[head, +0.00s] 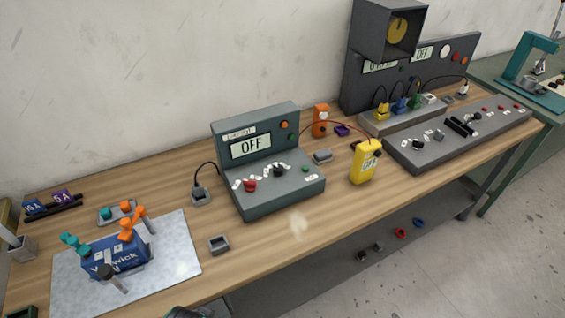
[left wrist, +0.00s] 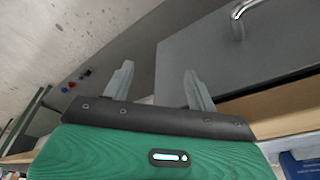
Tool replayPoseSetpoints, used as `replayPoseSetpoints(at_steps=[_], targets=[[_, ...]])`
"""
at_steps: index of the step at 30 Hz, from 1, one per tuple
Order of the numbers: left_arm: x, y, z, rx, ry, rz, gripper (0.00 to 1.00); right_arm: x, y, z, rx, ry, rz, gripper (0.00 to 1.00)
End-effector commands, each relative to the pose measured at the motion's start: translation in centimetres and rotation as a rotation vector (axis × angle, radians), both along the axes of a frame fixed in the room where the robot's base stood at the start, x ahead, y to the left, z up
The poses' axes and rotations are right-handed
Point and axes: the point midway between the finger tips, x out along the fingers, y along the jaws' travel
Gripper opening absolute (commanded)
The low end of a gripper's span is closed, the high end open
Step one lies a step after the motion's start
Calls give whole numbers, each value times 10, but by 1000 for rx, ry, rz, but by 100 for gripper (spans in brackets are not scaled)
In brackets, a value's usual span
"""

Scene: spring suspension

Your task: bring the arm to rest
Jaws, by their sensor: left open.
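My left gripper (left wrist: 158,72) shows in the left wrist view, with its two grey fingers spread apart and nothing between them. The fingers extend from a dark bar in front of a green wrist housing. Beyond them are a grey panel with a metal handle (left wrist: 238,14) and the concrete floor. In the head view a dark shape cuts the bottom edge below the mat; I cannot tell whether it is part of my left arm. My right gripper is in neither view.
The wooden bench (head: 270,240) carries a grey console reading OFF (head: 275,178), a yellow meter (head: 365,163), a long control panel (head: 455,140) and a blue block (head: 112,258) on a light mat (head: 180,262). Small rings lie below on the shelf. The bench's front middle is mostly clear.

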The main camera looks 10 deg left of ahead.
Motion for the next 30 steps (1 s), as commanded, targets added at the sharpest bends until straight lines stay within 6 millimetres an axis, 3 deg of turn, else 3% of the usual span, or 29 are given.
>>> replayPoseSetpoints(at_steps=[1, 8, 15, 24, 30], targets=[[-1, 0, -25, 1, 16, -1, 58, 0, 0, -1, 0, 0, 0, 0], [-17, 1, -132, 4, 51, -8, 58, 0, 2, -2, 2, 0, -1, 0], [-61, 7, -234, 9, 92, -16, 58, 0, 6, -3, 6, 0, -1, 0], [-145, 22, -330, 15, 140, -27, 58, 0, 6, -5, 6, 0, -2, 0], [-198, 32, -363, 19, 163, -33, 58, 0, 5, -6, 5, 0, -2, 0]])
